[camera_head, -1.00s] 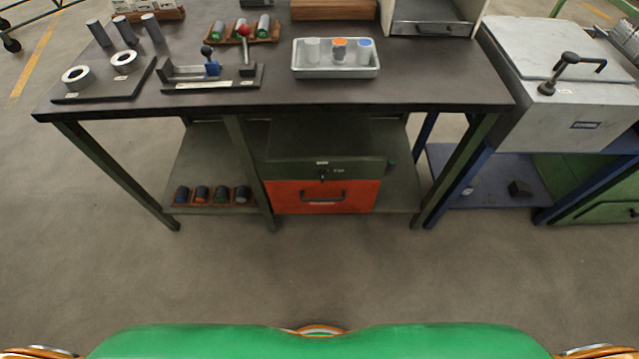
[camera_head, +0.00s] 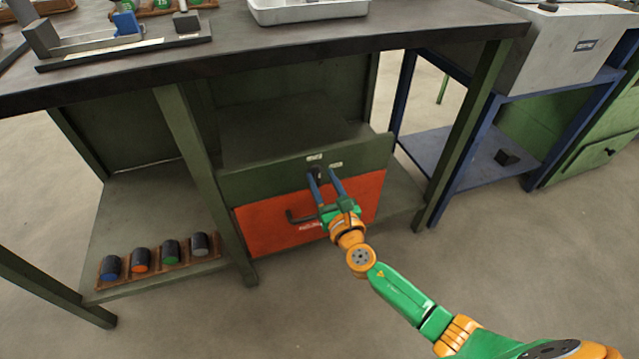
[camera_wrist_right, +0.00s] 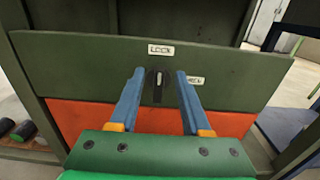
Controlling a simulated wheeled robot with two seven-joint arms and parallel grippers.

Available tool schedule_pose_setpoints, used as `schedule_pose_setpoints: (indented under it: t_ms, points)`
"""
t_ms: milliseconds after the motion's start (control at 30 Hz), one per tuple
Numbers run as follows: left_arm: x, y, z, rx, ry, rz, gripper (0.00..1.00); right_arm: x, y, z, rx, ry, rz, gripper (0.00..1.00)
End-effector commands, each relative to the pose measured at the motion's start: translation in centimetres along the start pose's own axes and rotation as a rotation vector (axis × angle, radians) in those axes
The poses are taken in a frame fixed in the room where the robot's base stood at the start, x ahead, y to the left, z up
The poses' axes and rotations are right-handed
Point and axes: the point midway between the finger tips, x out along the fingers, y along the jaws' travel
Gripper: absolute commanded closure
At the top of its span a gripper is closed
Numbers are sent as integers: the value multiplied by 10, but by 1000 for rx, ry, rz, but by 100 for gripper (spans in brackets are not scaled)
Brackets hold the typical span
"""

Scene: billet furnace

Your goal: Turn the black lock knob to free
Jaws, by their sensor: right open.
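The black lock knob (camera_head: 316,172) is on the green panel (camera_head: 250,185) above the orange drawer (camera_head: 275,228). In the right wrist view the knob (camera_wrist_right: 157,88) stands upright, with a pale mark near its top under the LOCK label (camera_wrist_right: 161,50). A second label (camera_wrist_right: 196,80), partly behind a finger, is to its right. My right gripper (camera_head: 324,174) is open at the panel; its blue fingers are on either side of the knob, with gaps visible. Whether the tips reach past the knob's face is hard to tell. My left gripper is out of view.
The drawer's dark handle (camera_head: 291,216) is just below and left of my right gripper. The bench top (camera_head: 230,50) overhangs the panel. A rack of several dark cylinders with coloured ends (camera_head: 140,267) is on the lower shelf (camera_head: 110,225). A blue stand (camera_head: 455,150) is to the right.

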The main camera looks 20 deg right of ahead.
Motion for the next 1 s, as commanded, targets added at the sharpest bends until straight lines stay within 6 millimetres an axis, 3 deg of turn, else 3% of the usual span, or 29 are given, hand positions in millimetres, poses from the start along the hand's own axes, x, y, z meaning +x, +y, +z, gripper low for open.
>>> schedule_pose_setpoints:
  t_ms: [267, 467, 1000]
  points:
    - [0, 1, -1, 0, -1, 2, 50, 6, 0, 0, 3, 2, 1, 52]
    - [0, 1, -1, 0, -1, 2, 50, 6, 0, -1, 3, 2, 0, 100]
    - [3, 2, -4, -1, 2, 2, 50, 6, -2, -2, 102, 2, -1, 100]
